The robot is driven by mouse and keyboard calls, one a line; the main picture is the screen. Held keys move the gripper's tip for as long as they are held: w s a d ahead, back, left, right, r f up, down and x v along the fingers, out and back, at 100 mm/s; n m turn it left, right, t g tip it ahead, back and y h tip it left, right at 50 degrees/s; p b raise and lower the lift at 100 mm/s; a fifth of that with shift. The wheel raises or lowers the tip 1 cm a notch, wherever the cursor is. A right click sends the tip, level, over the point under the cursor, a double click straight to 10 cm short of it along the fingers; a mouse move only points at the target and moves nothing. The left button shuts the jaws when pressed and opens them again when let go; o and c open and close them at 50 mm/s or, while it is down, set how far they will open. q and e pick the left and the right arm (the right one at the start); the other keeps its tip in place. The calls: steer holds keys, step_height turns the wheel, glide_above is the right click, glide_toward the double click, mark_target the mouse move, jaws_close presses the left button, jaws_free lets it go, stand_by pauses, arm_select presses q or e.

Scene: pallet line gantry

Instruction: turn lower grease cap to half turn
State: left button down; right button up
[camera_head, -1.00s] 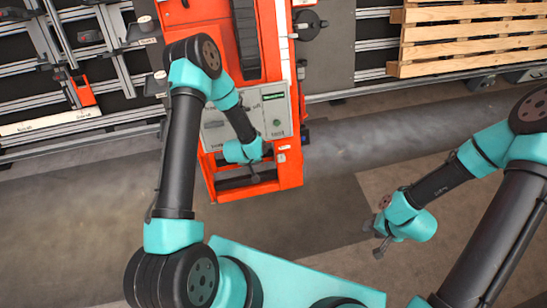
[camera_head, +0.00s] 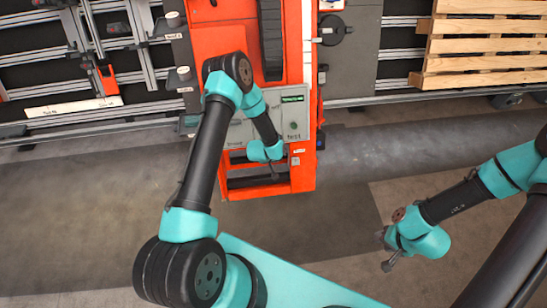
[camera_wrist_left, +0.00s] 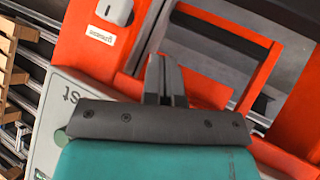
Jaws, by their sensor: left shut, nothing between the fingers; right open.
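The orange machine (camera_head: 225,190) stands in front of me with a grey panel (camera_head: 298,110) that has a small display and a green button. Small round knobs (camera_head: 183,73) sit on brackets at its left side. A larger black round knob (camera_head: 332,29) is on its right side. I cannot tell which is the lower grease cap. My left gripper (camera_head: 275,174) is at the lower opening of the orange frame, below the panel. In the left wrist view its fingers (camera_wrist_left: 166,62) are together and empty, against the orange frame. My right gripper (camera_head: 383,251) is open and empty over the floor.
Metal rails (camera_head: 60,122) run behind on the left, with a small orange part (camera_head: 107,80). A wooden pallet (camera_head: 485,45) lies on rails at the upper right. The floor (camera_head: 90,220) between me and the machine is clear.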

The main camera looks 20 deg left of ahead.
mark_target(294, 157)
arm_select(q)
steer(key=x, duration=0.5)
steer(key=shift+w+d+f, duration=0.1)
steer(key=shift+f, duration=0.2)
steer(key=shift+w+d+r, duration=0.1)
steer(key=shift+w+d, duration=0.2)
steer(key=shift+d, duration=0.25)
steer(key=shift+w+d+r, duration=0.1)
steer(key=shift+w+d, duration=0.25)
steer(key=shift+d, duration=0.2)
steer(key=shift+w+d, duration=0.35)
steer(key=shift+d, duration=0.2)
steer(key=shift+w+d+r, duration=0.2)
steer(key=shift+w+r, duration=0.25)
steer(key=shift+w+d+r, duration=0.25)
steer(key=shift+w+d, duration=0.1)
steer(key=shift+w, duration=0.1)
steer(key=shift+r, duration=0.2)
steer(key=shift+r, duration=0.65)
